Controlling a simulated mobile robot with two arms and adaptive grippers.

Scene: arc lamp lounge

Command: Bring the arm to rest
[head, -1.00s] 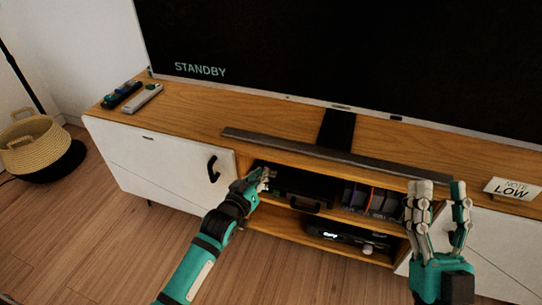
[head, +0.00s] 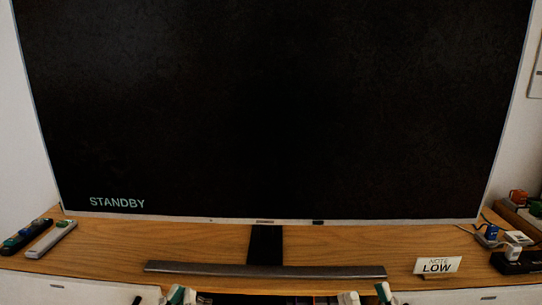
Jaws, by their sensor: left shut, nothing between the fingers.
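Only the tips of my grippers show at the bottom edge of the head view. My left gripper (head: 179,295) is a small teal and pale piece in front of the cabinet, shut and empty. My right gripper (head: 366,295) shows two fingertips standing apart, so it is open, with nothing seen between them. Both arms and the rest of both hands are below the picture.
A wooden cabinet top (head: 120,246) carries a large television (head: 265,110) reading STANDBY, a soundbar (head: 265,271), dark and grey remotes (head: 50,239) at left, and a LOW note card (head: 437,266). Cables and small plugs (head: 492,232) lie at right.

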